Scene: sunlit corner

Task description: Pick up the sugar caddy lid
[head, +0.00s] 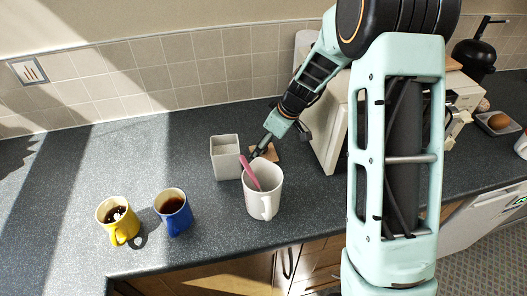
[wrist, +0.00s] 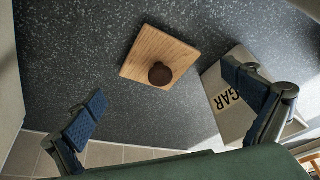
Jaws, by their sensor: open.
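The sugar caddy lid, a square wooden plate with a dark round knob, lies flat on the dark speckled counter in the wrist view (wrist: 172,48). In the head view the lid (head: 274,153) shows partly behind my gripper (head: 261,149). My gripper is open and empty in the wrist view (wrist: 165,88), with its fingers wide apart and the lid beyond the gap between them. The sugar caddy (head: 226,160), a pale square open-topped box, stands left of the lid in the head view. In the wrist view the caddy (wrist: 228,113) shows "GAR" and is partly hidden by the right finger.
A large white mug (head: 268,196) with a pink utensil (head: 249,173) stands just in front of the lid. A yellow mug (head: 118,226) and a blue mug (head: 175,216) hold dark drink near the front edge. A pale appliance (head: 333,123) stands to the right. The back-left counter is clear.

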